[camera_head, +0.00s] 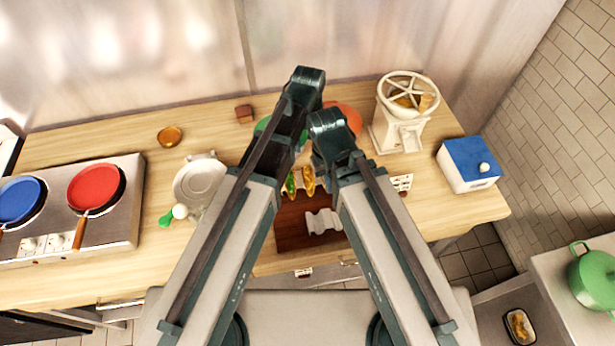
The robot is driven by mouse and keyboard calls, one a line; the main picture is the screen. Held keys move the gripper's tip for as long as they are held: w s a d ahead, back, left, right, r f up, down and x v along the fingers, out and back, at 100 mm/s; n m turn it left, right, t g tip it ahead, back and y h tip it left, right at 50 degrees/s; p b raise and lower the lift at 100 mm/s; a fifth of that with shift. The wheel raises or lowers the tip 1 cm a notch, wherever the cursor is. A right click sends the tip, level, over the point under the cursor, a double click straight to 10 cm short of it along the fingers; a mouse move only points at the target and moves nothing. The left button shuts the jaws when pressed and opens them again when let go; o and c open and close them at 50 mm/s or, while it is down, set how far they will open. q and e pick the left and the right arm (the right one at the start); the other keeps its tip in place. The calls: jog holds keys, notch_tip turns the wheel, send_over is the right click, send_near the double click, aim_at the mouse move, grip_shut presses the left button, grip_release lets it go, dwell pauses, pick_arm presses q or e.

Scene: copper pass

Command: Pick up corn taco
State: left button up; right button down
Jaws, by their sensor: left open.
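Two tacos stand side by side near the middle of the counter, partly framed by my arms. One taco (291,184) shows green filling. The other taco (308,180) looks yellow-orange, like corn. They seem to sit in a pale holder on a brown wooden board (290,235). My left gripper (287,150) is open, just beyond the tacos in the picture and partly hidden by its own dark arm links. I see nothing held in it. My right arm is folded right of the tacos, and its links hide its gripper.
An empty wavy white holder (323,221) lies on the board. Green and orange round items (345,118) are partly hidden behind my arms. A cream machine (398,125) and a blue-lidded box (469,165) stand right. A white scale-like dish (200,181) and stove with pans (95,187) stand left.

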pick_arm(q)
jog(key=b, duration=0.7)
send_over(307, 173)
jog(key=f, duration=0.8)
jog(key=shift+w+d, duration=0.2)
pick_arm(e)
send_over(329, 214)
jog(key=f, duration=0.8)
jog(key=shift+a, duration=0.25)
pick_arm(q)
jog(key=f+b, duration=0.1)
jog(key=b, duration=0.1)
jog(key=f+b, duration=0.3)
jog(key=f, duration=0.1)
jog(key=shift+s+a+f+b, duration=0.15)
jog(key=shift+s+f+b, duration=0.1)
jog(key=shift+b, duration=0.15)
pick_arm(e)
notch_tip(329, 214, down, 5)
jog(key=shift+f, duration=0.2)
pick_arm(q)
jog(key=shift+r, duration=0.1)
pick_arm(e)
jog(key=shift+r, duration=0.1)
pick_arm(q)
grip_shut()
